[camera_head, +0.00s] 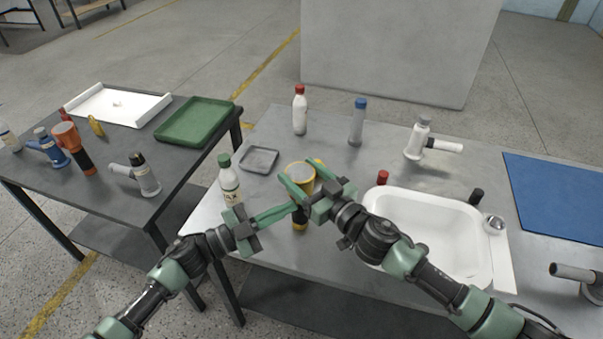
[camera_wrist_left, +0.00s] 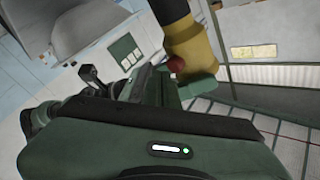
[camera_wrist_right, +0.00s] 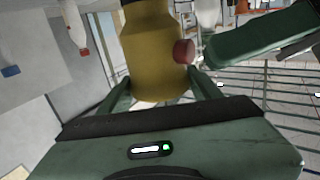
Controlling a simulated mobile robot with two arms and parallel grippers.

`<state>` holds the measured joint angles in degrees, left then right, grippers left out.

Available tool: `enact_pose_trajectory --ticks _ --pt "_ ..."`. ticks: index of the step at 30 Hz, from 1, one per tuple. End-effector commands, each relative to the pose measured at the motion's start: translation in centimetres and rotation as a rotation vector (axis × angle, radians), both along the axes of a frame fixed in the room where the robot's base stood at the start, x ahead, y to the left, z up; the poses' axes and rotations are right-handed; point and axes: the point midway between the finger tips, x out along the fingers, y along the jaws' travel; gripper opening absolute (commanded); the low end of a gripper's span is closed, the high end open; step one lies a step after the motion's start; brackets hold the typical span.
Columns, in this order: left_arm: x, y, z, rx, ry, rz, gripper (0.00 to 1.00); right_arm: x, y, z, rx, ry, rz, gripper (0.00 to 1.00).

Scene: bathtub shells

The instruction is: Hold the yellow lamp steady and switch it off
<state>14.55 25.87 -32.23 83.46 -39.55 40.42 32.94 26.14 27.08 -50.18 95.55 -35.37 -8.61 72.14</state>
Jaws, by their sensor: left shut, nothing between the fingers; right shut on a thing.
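The yellow lamp (camera_head: 300,171) has a yellow head and a dark lower body with a yellow band. My right gripper (camera_head: 302,177) is shut around its yellow head, with one finger on each side, as the right wrist view shows the lamp (camera_wrist_right: 152,60) too. A red button (camera_wrist_right: 183,52) sticks out from its side; it also shows in the left wrist view (camera_wrist_left: 176,64). My left gripper (camera_head: 293,209) is shut and empty, its tip beside the lamp. In the right wrist view the left fingertip is very near the button; I cannot tell whether they touch.
A white-and-green bottle (camera_head: 229,180) stands left of the lamp, near a small grey tray (camera_head: 259,160). A white basin (camera_head: 433,205) is close on the right, with a red-capped thing (camera_head: 382,178) by its edge. A blue mat (camera_head: 560,195) lies far right.

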Motion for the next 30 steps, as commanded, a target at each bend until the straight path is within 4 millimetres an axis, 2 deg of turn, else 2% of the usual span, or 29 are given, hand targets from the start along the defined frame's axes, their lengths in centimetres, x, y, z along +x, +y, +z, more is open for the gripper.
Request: enact_pose_trajectory --ticks 6,21,30 --pt "-0.3 0.1 0.0 0.000 0.000 0.000 0.00 0.0 0.0 0.0 0.000 0.000 0.000 0.16" --pt "-4.9 1.6 -0.1 0.000 0.001 0.000 0.00 0.0 0.0 0.0 0.000 0.000 -0.001 0.16" --pt "-5.7 1.9 0.0 0.000 0.000 0.000 0.00 0.0 0.0 0.0 0.000 0.000 -0.001 0.16"
